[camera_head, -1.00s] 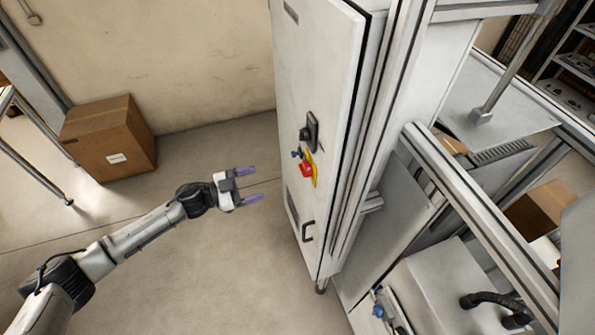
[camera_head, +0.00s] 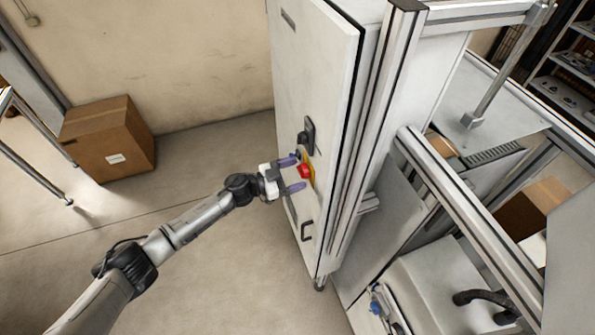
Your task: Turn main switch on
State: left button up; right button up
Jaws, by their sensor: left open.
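A tall white cabinet (camera_head: 325,75) carries the controls on its left-facing door. A red switch (camera_head: 305,171) sits on a yellow plate (camera_head: 311,182), partly hidden by my gripper. A black handle (camera_head: 308,136) is mounted just above it. My left gripper (camera_head: 296,174) is open, with its two purple fingertips above and below the red switch, close to the door. I cannot tell whether the fingers touch the switch. My right gripper is not in view.
A black pull handle (camera_head: 306,231) is lower on the door. A cardboard box (camera_head: 108,142) stands on the floor by the back wall. Metal framing (camera_head: 470,205) and machinery fill the right side.

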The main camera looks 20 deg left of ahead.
pick_arm(q)
jog(key=shift+w+d, duration=0.35)
jog(key=shift+d, duration=0.05)
jog(key=c, duration=0.9)
